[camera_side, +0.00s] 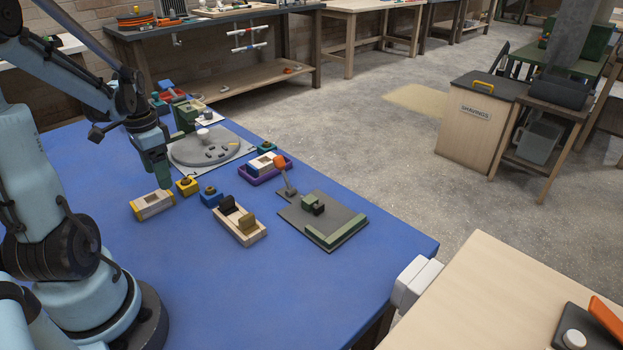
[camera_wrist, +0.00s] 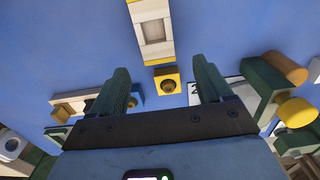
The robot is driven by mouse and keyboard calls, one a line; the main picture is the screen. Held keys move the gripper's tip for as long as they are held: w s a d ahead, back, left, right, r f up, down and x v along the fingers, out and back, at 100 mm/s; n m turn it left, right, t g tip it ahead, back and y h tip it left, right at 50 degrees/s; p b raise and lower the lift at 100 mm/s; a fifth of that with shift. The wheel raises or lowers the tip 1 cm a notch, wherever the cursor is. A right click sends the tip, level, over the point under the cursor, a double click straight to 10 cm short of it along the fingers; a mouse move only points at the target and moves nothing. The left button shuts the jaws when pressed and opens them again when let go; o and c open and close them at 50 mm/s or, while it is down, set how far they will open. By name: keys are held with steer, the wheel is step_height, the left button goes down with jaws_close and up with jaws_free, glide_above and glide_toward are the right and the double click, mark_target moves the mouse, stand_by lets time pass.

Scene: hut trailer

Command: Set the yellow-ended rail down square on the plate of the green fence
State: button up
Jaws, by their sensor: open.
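The yellow-ended rail (camera_side: 153,204) is a pale bar with yellow ends and a recessed top. It lies on the blue table, and it also shows at the top of the wrist view (camera_wrist: 152,32). The grey plate (camera_side: 292,216) lies farther right with the green fence (camera_side: 334,235) along its front right edge. A small green and black block piece (camera_side: 313,204) stands on the plate. My gripper (camera_side: 162,184) is open and empty, just above the table behind the rail. In the wrist view its green fingers (camera_wrist: 160,65) stand apart, with the rail beyond their tips.
A yellow block with a dark knob (camera_side: 187,186) and a blue block (camera_side: 211,197) stand right of the rail. A pale wooden fixture (camera_side: 240,227), a purple tray (camera_side: 257,178) and an orange-topped lever (camera_side: 282,172) stand towards the plate. The front of the table is clear.

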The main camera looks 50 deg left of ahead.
mark_target(160, 195)
steer(key=shift+s+d+f, duration=0.1)
steer(key=shift+s+f, duration=0.05)
steer(key=shift+f, duration=0.75)
steer(key=shift+s+a+f, duration=0.1)
steer(key=shift+s+f, duration=0.1)
steer(key=shift+f, duration=0.7)
steer(key=shift+s+d+f, duration=0.1)
steer(key=shift+s+f, duration=0.05)
steer(key=shift+f, duration=0.75)
steer(key=c, duration=1.2)
steer(key=shift+r, duration=0.15)
